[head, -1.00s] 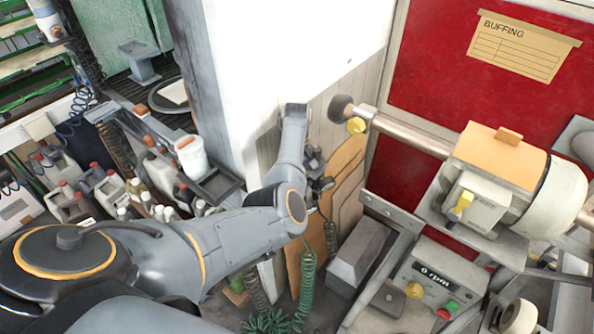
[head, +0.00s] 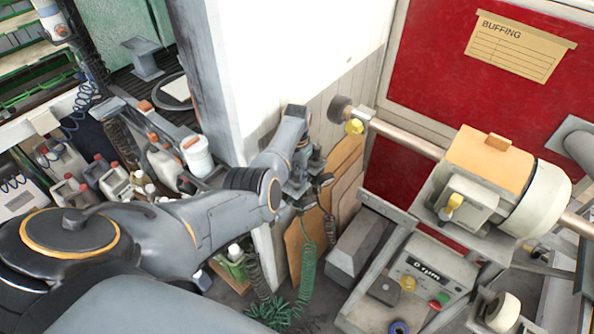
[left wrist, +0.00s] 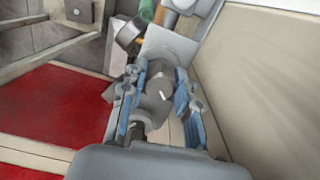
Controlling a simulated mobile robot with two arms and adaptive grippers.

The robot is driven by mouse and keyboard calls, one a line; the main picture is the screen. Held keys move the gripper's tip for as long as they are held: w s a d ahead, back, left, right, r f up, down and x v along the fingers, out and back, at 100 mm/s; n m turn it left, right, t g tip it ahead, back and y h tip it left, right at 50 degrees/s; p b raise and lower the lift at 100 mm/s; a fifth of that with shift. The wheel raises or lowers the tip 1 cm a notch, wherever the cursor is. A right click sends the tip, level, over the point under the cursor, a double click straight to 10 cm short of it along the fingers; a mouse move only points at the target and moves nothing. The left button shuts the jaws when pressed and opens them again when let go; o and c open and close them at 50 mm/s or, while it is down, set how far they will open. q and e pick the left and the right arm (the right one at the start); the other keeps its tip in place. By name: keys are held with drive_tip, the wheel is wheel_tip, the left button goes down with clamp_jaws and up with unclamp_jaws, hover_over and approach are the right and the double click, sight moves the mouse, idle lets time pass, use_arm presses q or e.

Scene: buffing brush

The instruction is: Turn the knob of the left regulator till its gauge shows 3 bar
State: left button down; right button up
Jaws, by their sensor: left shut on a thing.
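In the left wrist view, the grey knob (left wrist: 157,86) with a short white mark sits between the two blue-grey fingers of my left gripper (left wrist: 160,80). The fingers are shut on it from both sides. A dark round part (left wrist: 129,33), perhaps a gauge seen edge-on, lies just beyond the knob; no dial or needle can be read. In the head view, my left gripper (head: 299,185) is at the wall's corner, and my wrist and arm hide most of the regulator. My right gripper is not in view.
Bottles and a shelf (head: 215,187) are at left.

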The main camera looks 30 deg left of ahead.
sight(297, 171)
use_arm(q)
drive_tip(key=shift+m, duration=0.3)
idle(0.4)
drive_tip(key=c, duration=1)
unclamp_jaws()
drive_tip(key=shift+w, duration=0.1)
drive_tip(key=shift+r, duration=0.15)
wheel_tip(297, 171, up, 12)
drive_tip(key=shift+f, duration=0.15)
drive_tip(key=shift+f, duration=0.1)
